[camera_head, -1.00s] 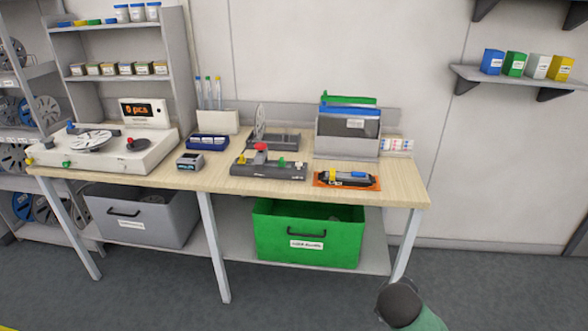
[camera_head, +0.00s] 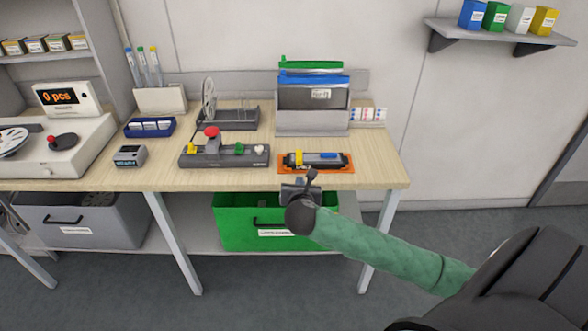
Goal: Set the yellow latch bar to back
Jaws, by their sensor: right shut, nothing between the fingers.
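A dark feeder (camera_head: 330,161) with a blue part on top lies on an orange mat (camera_head: 287,170) near the front right of the bench. A small yellow bar (camera_head: 299,158) stands across the feeder's left half. Its exact setting is too small to tell. My right gripper (camera_head: 312,174) is shut and empty, just in front of the mat at the bench's front edge, close below the yellow bar. It appears apart from the feeder. My left gripper is out of view.
A grey fixture (camera_head: 225,160) with a red knob and yellow, green and white parts stands left of the mat. A folder holder (camera_head: 312,122) stands behind. A green bin (camera_head: 232,225) is under the bench (camera_head: 372,176). The bench top right of the mat is clear.

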